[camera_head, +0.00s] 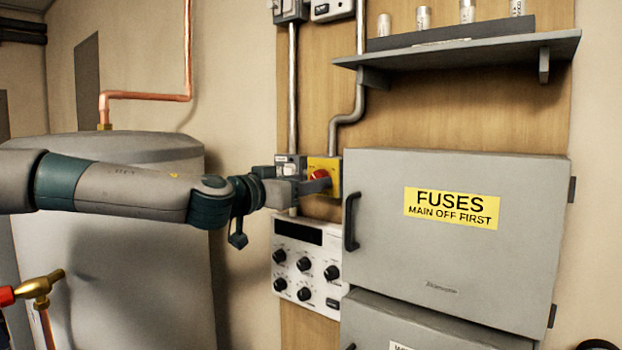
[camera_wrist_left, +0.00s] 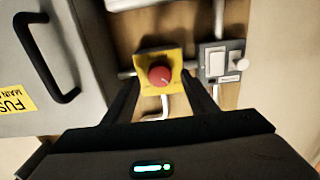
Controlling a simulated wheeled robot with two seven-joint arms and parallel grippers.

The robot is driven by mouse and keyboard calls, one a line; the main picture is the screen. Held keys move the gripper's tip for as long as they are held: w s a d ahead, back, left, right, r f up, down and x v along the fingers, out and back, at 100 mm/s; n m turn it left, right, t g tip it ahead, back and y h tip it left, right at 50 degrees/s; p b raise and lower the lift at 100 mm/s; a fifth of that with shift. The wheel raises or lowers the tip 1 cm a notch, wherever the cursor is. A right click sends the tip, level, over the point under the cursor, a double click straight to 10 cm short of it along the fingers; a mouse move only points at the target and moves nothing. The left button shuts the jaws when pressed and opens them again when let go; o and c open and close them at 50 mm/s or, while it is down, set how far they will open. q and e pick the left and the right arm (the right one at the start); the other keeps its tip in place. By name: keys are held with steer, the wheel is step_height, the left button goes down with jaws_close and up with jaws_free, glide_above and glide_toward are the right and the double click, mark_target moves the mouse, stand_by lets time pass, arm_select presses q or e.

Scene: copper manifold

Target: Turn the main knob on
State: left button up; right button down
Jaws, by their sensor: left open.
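The main knob (camera_head: 320,174) is red and sits on a yellow plate (camera_head: 331,164) on the wooden board, left of the fuse box. In the left wrist view the red knob (camera_wrist_left: 160,76) shows ahead of the fingers, on its yellow plate (camera_wrist_left: 152,58), with a white mark on its face. My left gripper (camera_head: 315,184) is at the knob in the head view, and its fingers partly cover it. In the left wrist view my left gripper (camera_wrist_left: 165,92) is open, one finger on each side of the plate's lower part. I cannot tell whether they touch the knob. My right gripper is not in view.
The grey fuse box (camera_head: 370,230) with a black handle (camera_head: 350,222) stands close on the right. A white switch box (camera_wrist_left: 222,60) is beside the knob. A control panel (camera_head: 306,266) with several black knobs is below. A shelf (camera_head: 460,50) juts out above.

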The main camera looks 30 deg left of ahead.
arm_select(q)
steer(key=shift+w+d, duration=0.1)
steer(key=shift+w, duration=0.85)
steer(key=shift+c, duration=0.3)
steer(key=c, duration=1)
